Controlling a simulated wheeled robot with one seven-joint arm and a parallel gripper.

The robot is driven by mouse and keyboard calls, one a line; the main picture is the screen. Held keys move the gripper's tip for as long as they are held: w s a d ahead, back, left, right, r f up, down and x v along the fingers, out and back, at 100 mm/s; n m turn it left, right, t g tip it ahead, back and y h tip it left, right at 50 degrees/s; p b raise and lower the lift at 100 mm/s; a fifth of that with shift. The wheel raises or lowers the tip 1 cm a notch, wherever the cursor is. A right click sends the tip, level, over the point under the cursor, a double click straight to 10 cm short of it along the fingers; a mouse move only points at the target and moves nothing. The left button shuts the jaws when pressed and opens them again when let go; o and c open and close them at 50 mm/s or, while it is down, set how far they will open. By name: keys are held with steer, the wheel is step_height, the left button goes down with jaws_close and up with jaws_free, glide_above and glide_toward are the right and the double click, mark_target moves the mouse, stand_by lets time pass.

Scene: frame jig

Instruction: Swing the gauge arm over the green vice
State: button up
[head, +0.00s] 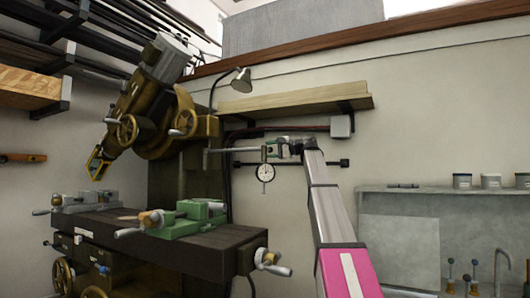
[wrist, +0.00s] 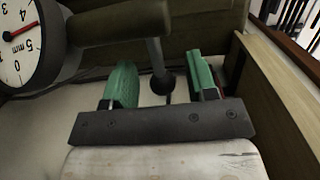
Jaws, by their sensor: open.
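The gauge arm (head: 235,150) sticks out level to the right from the mill column, with a round white dial gauge (head: 265,173) hanging at its outer end. The dial (wrist: 25,40) also shows at the upper left of the wrist view. My gripper (head: 272,150) is at that outer end, just above the dial. In the wrist view my gripper (wrist: 163,88) is open, its green fingers on either side of a thin stem with a dark ball knob (wrist: 162,82); contact cannot be told. The green vice (head: 188,220) sits on the mill table, lower left of the gauge.
A grey vice (head: 85,201) stands on the left of the dark mill table (head: 220,241). The tilted mill head (head: 150,105) is above. A wooden shelf (head: 295,102) and bent lamp (head: 241,80) are above the gauge. A grey bench (head: 440,215) with cups is at right.

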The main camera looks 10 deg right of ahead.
steer(key=shift+x, duration=1.5)
